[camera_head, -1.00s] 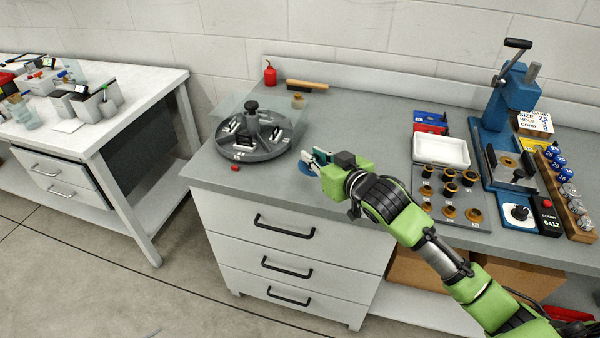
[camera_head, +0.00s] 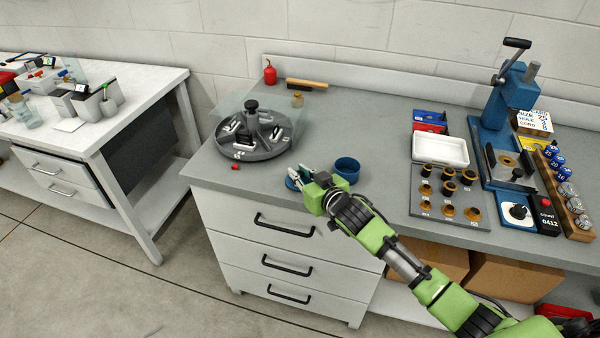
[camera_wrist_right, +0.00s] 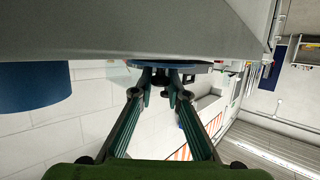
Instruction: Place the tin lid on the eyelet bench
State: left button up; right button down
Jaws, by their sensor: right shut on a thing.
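My right gripper (camera_head: 302,179) is shut on the blue tin lid (camera_head: 292,184), over the front edge area of the grey eyelet bench (camera_head: 385,130). In the right wrist view the lid (camera_wrist_right: 172,65) is a thin flat disc at the fingertips (camera_wrist_right: 166,78), very close to the bench surface (camera_wrist_right: 60,30). I cannot tell whether it touches. The open blue tin (camera_head: 347,166) stands on the bench just right of the gripper; its side also shows in the wrist view (camera_wrist_right: 32,86). My left gripper is not in view.
A round grey divided tray (camera_head: 240,153) stands behind left, with a small red piece (camera_head: 235,167) near it. A mat with brass eyelets (camera_head: 425,208), a white tray (camera_head: 440,150) and a blue press (camera_head: 495,135) are to the right. The bench between is mostly clear.

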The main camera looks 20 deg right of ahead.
jog(key=c, duration=2)
grip_release()
jog(key=shift+r, duration=0.1)
jog(key=shift+s, duration=0.3)
jog(key=v, duration=1.1)
jog(key=shift+s+d+r, duration=0.1)
jog(key=shift+s+r, duration=0.05)
jog(key=shift+s, duration=0.05)
